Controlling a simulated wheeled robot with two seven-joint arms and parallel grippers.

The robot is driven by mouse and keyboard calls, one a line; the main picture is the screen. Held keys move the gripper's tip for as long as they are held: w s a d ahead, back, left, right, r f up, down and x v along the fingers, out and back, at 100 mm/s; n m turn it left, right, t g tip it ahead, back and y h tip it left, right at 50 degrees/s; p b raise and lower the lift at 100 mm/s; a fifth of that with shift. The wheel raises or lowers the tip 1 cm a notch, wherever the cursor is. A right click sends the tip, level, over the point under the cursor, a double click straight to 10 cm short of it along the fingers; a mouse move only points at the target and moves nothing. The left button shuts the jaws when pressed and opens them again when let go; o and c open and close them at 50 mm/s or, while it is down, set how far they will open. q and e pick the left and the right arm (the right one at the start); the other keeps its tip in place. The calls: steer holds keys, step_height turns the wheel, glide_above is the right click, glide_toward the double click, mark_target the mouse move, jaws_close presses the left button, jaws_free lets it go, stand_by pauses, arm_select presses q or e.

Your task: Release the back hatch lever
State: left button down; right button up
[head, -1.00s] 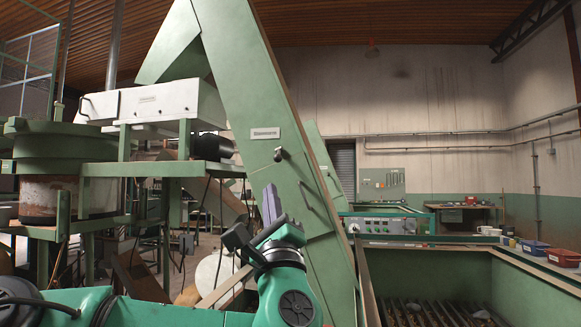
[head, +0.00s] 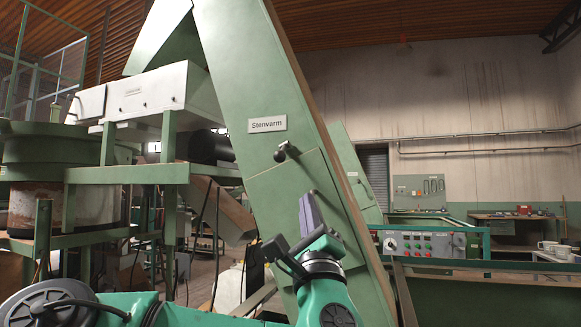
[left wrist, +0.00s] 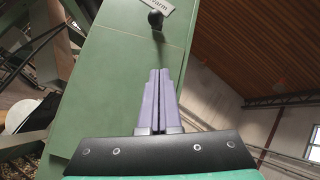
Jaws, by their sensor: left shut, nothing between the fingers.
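The hatch lever (head: 287,152) is a small black-knobbed handle at the top edge of a green hatch panel (head: 270,205), on the slanting green machine housing. It also shows near the top of the left wrist view (left wrist: 156,19). My left gripper (head: 308,198) is below and slightly right of the lever in the head view, apart from it. Its purple fingers (left wrist: 159,75) are pressed together, empty, and point up toward the lever in the left wrist view. The gripper and my arm hide part of the lower hatch. My right gripper is not in view.
A label plate (head: 267,124) reading "Stenvarm" sits just above the lever. A control panel (head: 430,243) with buttons stands to the right. A white box unit (head: 150,98) on a green frame stands to the left. The space in front of the housing looks clear.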

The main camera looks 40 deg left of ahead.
mark_target(283, 152)
arm_select(q)
steer(key=p+x, duration=0.7)
steer(key=x, duration=0.3)
steer(key=shift+w+a+r, duration=0.15)
steer(key=shift+r, duration=0.2)
steer(key=shift+s+a+r+p, duration=0.4)
steer(key=shift+s+r+p, duration=0.05)
steer(key=shift+s+p, duration=0.1)
steer(key=shift+s+a+r+p, duration=0.4)
steer(key=shift+s+p, duration=0.15)
steer(key=shift+s, duration=0.25)
steer(key=shift+w, duration=0.15)
steer(key=shift+a, duration=0.1)
